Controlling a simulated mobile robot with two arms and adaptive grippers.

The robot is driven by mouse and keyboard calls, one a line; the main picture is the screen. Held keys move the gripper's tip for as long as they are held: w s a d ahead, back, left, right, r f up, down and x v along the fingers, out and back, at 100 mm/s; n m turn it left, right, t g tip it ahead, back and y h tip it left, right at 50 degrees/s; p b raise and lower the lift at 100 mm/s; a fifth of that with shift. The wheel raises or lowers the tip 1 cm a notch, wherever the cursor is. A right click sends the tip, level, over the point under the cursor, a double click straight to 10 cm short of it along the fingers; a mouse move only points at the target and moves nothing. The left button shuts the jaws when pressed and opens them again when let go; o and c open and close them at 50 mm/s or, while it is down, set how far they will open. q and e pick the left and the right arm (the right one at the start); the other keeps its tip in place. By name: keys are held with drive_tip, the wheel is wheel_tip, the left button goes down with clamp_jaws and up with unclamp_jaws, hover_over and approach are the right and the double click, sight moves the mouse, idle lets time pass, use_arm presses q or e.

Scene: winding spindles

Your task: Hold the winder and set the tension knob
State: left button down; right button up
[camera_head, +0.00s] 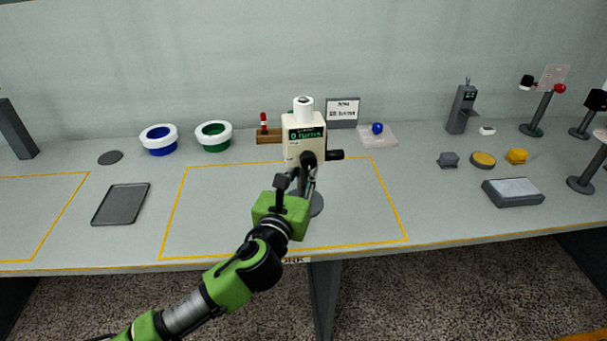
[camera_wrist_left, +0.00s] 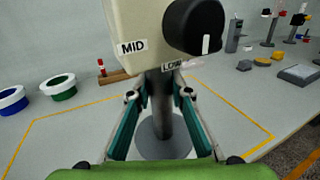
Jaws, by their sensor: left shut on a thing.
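The winder (camera_head: 304,133) stands upright in the yellow-outlined middle area, with a cream body, a green-lit display, a white top and a dark handle (camera_head: 336,155) on its right. Its dark post (camera_wrist_left: 163,115) rises from a round grey base (camera_wrist_left: 150,140). My left gripper (camera_wrist_left: 160,97) is shut on this post, below the body. The black tension knob (camera_wrist_left: 194,27) is on the body's front above the gripper. A white mark on it points down, right of its centre. Labels MID and LOW show beside it; other labels are not visible. My right gripper is not in view.
A dark tray (camera_head: 121,204) lies left of the outlined area. Several small items and a grey box (camera_head: 513,192) are at right. Table between is clear.

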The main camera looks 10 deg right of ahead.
use_arm(q)
drive_tip(key=w+d+f+b, duration=0.1)
drive_tip(key=w+f+b, duration=0.6)
drive_tip(key=w, duration=0.2)
drive_tip(key=shift+w+f+b, duration=0.35)
drive_tip(key=shift+f, duration=0.05)
idle(0.8)
drive_tip(key=shift+f+b, duration=0.5)
drive_tip(key=shift+f, duration=0.4)
idle(0.8)
drive_tip(key=c, duration=2.2)
unclamp_jaws()
drive_tip(key=shift+f, duration=0.2)
drive_tip(key=o, duration=0.4)
drive_tip(key=shift+o, duration=0.2)
drive_tip(key=shift+r, duration=0.1)
drive_tip(key=shift+s, duration=0.1)
